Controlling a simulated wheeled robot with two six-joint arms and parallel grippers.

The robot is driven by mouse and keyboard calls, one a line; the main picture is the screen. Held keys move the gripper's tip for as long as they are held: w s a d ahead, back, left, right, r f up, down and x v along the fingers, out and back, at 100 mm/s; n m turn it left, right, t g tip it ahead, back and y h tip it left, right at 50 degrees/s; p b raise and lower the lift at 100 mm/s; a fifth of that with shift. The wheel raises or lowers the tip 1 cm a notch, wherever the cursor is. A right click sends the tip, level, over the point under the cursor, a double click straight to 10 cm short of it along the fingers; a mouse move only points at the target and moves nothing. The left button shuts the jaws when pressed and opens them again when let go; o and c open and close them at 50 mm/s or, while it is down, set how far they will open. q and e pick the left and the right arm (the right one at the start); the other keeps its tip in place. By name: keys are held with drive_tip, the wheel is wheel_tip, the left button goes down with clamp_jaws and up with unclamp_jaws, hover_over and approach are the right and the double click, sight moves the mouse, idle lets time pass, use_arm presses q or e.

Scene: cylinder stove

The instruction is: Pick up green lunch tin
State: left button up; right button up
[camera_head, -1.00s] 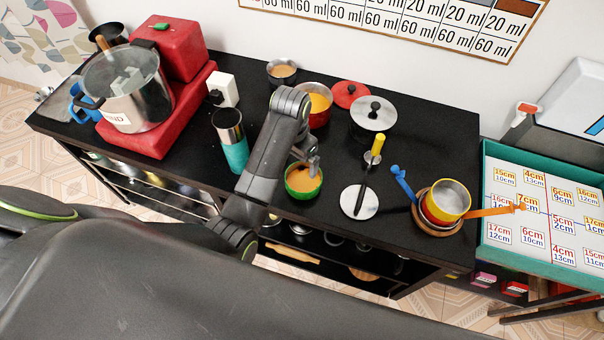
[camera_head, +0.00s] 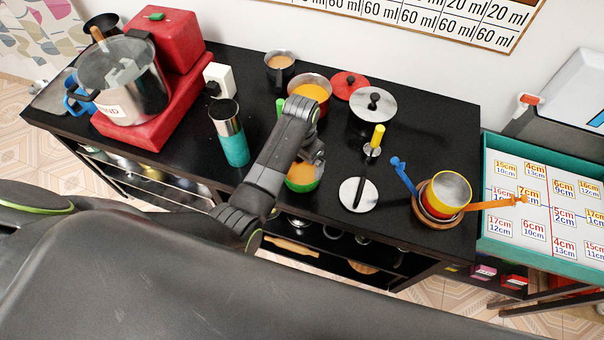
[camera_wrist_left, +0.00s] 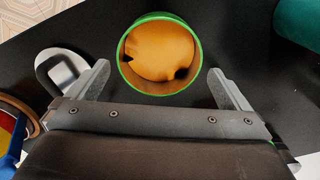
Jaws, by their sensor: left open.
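The green lunch tin (camera_head: 302,185) stands on the black counter near its front edge, with an orange filling. In the head view my left arm and gripper (camera_head: 314,156) hide its upper back part. In the left wrist view the tin (camera_wrist_left: 159,90) is seen from above, upright, with a bright green rim. My left gripper (camera_wrist_left: 165,85) is open, one finger on each side of the tin's near part, with a gap to the tin on both sides. My right gripper is not in view.
A teal tumbler (camera_head: 234,148) stands left of the tin. A white disc with a black handle (camera_head: 357,194) lies to its right. A red pot (camera_head: 325,92) stands behind.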

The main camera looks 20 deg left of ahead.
sight(302, 175)
use_arm(q)
drive_tip(key=shift+w+f+p, duration=0.2)
drive_tip(key=shift+f+p, duration=0.3)
drive_tip(key=shift+f, duration=2.5)
drive_tip(key=shift+d, duration=0.1)
drive_tip(key=c, duration=0.7)
drive_tip(key=shift+r, duration=0.1)
